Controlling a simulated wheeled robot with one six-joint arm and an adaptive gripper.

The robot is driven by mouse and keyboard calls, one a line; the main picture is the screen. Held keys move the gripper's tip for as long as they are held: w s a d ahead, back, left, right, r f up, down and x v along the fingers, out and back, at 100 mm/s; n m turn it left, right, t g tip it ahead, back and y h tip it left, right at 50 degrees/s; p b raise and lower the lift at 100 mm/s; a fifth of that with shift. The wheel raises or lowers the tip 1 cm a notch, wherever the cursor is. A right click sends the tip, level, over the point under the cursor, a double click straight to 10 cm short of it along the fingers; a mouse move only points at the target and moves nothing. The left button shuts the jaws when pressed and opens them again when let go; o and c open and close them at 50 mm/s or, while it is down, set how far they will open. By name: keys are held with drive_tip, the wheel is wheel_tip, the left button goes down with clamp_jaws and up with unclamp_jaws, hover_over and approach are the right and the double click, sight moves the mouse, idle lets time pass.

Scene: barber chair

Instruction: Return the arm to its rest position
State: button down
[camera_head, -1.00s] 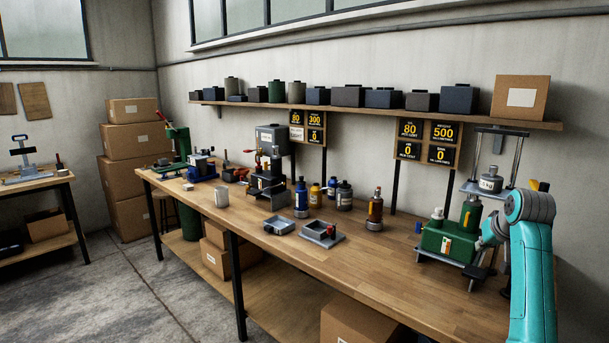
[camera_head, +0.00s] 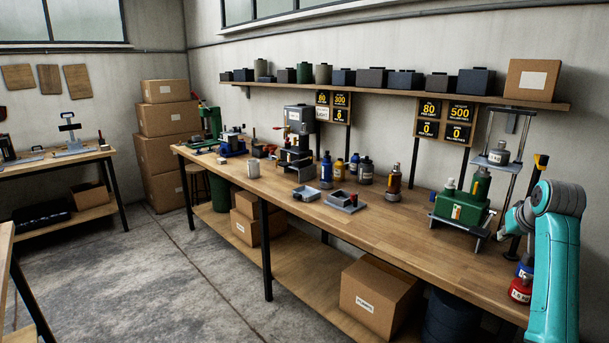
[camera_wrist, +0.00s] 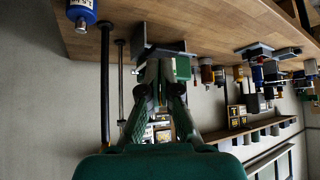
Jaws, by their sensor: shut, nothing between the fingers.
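My arm (camera_head: 558,262) is teal and stands folded at the right edge of the head view, beside the right end of the workbench. In that view I cannot make out my gripper's fingers. In the wrist view, which is upside down, my gripper (camera_wrist: 162,68) is dark green and its fingers come together at the tips, shut with nothing between them. Behind the tips is a green machine with a grey base (camera_wrist: 158,51); I cannot tell the distance, but it appears apart from them.
The long wooden workbench (camera_head: 400,243) holds a green press-like machine (camera_head: 461,207), bottles and small trays. A red bottle (camera_head: 521,287) stands close to my arm. A cardboard box (camera_head: 381,296) sits below. Grey floor (camera_head: 200,270) is open at left; another table (camera_head: 8,240) edges in.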

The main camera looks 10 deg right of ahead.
drive_tip(key=s+a+f+t, duration=0.1)
drive_tip(key=a+f, duration=0.3)
drive_tip(key=f, duration=0.4)
drive_tip(key=s+a+f, duration=0.2)
drive_tip(key=a+f, duration=0.3)
drive_tip(key=f, duration=0.4)
drive_tip(key=s+a+f+t, duration=0.1)
drive_tip(key=a+f, duration=0.3)
drive_tip(key=f, duration=0.4)
drive_tip(key=s+a+f+n+t, duration=0.1)
drive_tip(key=s+a+f+n, duration=0.1)
drive_tip(key=s+a+f, duration=1.15)
drive_tip(key=s+a+r+n+t+y, duration=0.1)
drive_tip(key=s+a, duration=0.4)
drive_tip(key=s, duration=0.7)
drive_tip(key=s+a+r+t, duration=0.1)
drive_tip(key=s+a, duration=0.4)
drive_tip(key=s, duration=0.6)
drive_tip(key=s+a+r+n+t+y, duration=0.1)
drive_tip(key=s+a+r, duration=0.3)
drive_tip(key=s+r, duration=0.9)
drive_tip(key=s+t+y, duration=0.1)
drive_tip(key=s, duration=0.3)
drive_tip(key=shift+s+a+r+n, duration=0.15)
drive_tip(key=shift+r+n, duration=0.05)
drive_tip(key=shift+n, duration=0.1)
